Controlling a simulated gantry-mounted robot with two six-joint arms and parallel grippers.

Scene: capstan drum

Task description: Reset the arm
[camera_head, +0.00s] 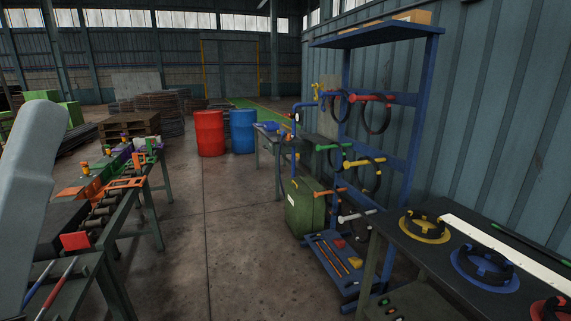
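A pale grey arm link of mine (28,200) rises along the left edge of the head view. Its gripper lies outside the picture. My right arm and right gripper do not show. No capstan drum can be made out for certain. A dark bench (400,235) at the lower right carries round black fixtures on coloured bases, one yellow (425,238) and one blue (485,281). A red one (551,309) is cut off at the corner. A long white bar (510,255) lies across the bench behind them.
A blue rack (412,135) with coloured-handled loops stands against the wall. A green canister (304,208) is beside it. A roller table (105,205) with orange and purple parts is on the left. Red (209,133) and blue (243,131) barrels stand further back. The middle floor is clear.

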